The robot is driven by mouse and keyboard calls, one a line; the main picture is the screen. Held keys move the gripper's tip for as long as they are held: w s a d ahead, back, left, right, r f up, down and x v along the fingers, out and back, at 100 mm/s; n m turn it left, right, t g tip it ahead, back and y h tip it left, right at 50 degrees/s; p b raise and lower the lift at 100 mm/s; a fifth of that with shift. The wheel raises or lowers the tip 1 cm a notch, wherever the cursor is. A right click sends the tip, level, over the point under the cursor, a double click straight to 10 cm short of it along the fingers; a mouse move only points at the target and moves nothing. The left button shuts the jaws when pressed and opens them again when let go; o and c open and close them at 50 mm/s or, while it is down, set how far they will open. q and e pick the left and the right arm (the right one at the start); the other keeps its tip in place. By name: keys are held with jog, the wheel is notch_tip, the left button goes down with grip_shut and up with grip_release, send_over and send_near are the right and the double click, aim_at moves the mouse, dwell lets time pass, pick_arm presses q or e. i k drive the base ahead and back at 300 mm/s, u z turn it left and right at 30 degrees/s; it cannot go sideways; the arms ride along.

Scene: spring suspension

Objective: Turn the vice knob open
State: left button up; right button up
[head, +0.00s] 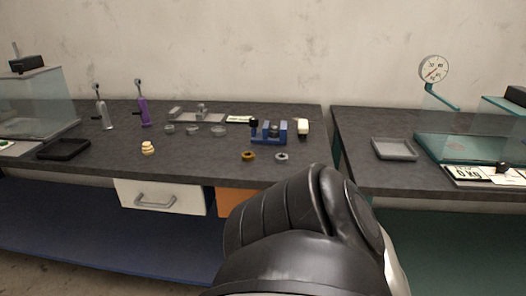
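A small blue vice (283,132) stands on the left dark bench, near its right end. A dark grey round part sits between its jaws; I cannot tell whether it is gripped. A black knob-like end (253,122) shows at the vice's left side. A cream-topped item with a dark lower part (303,127) is close to its right side; I cannot tell whether it belongs to the vice. Neither gripper is in view. A large black arm link of mine fills the lower middle, in front of the bench edge and below the vice.
A brass nut (248,156) and a grey nut (281,156) lie in front of the vice. Small glass dishes (219,131), a purple bottle (144,113) and a black tray (64,149) are to the left. A gap separates the right bench (362,126).

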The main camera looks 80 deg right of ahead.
aim_at(253, 121)
jog(key=z, duration=0.2)
jog(key=i, duration=0.45)
jog(key=z, duration=2.7)
